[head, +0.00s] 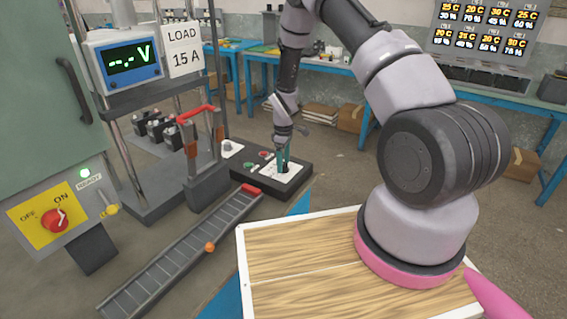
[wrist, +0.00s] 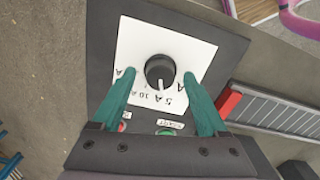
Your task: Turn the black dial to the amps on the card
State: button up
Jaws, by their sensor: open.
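The black dial (wrist: 160,70) sits on a white plate (wrist: 135,40) in the wrist view. Its white pointer line faces the bottom of the picture, near small marks including 5 A and 10 A; I cannot tell the exact mark. The card (head: 184,50) reads LOAD 15 A in the head view. My gripper (wrist: 158,77) is open, with its teal fingers on either side of the dial, apart from it. In the head view my gripper (head: 283,162) points down over the dark control box (head: 300,181). There the dial is hidden by the fingers.
A display (head: 134,60) shows dashes and V. Red and green buttons lie beside the dial plate. A ribbed conveyor (head: 180,255) and red-handled unit (head: 207,160) stand to the left.

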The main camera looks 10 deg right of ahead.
jog(key=shift+f, duration=0.25)
grip_shut()
